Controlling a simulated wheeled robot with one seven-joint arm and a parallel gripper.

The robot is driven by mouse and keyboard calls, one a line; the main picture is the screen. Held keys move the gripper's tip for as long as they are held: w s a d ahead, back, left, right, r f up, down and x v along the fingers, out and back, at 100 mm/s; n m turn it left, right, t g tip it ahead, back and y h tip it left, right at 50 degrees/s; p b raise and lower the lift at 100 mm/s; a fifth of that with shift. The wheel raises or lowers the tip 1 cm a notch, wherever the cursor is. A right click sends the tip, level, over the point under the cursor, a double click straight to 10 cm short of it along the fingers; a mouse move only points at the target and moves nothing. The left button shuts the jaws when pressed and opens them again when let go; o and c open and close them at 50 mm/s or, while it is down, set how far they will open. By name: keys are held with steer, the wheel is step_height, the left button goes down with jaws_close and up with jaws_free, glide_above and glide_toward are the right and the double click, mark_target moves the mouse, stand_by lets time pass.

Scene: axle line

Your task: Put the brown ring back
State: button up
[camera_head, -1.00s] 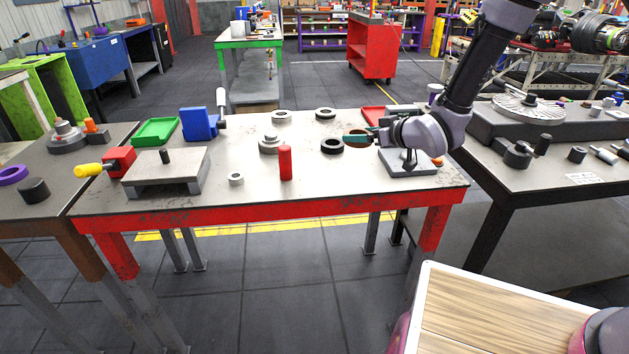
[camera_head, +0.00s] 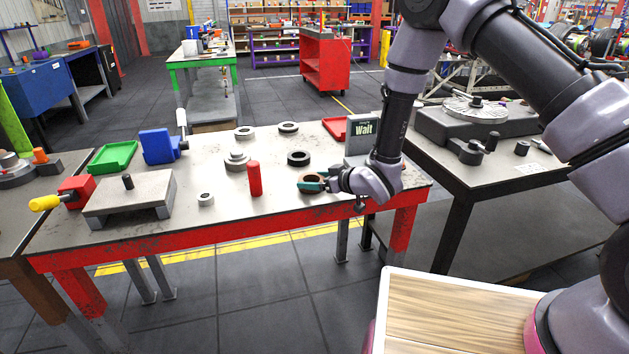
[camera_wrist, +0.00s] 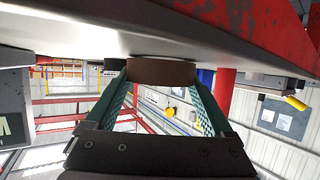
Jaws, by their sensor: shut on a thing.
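The brown ring (camera_head: 311,182) is between the green fingers of my gripper (camera_head: 314,184), over the right front part of the red-edged table (camera_head: 330,210). In the wrist view the brown ring (camera_wrist: 162,71) sits flat between both fingertips, and my gripper (camera_wrist: 160,82) is shut on it. The ring is close to the tabletop; I cannot tell whether it touches. A black ring (camera_head: 299,158) lies just behind it. Two grey rings, one (camera_head: 288,127) and another (camera_head: 244,132), lie farther back. A stepped grey piece (camera_head: 237,161) stands left of the black ring.
A red cylinder (camera_head: 255,178) stands upright left of my gripper. A screen reading "Wait" (camera_head: 363,134) stands behind my wrist. A red tray (camera_head: 335,128), green tray (camera_head: 113,156) and blue block (camera_head: 157,146) are at the back.

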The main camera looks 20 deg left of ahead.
steer(key=shift+f, duration=0.15)
steer(key=o, duration=1.5)
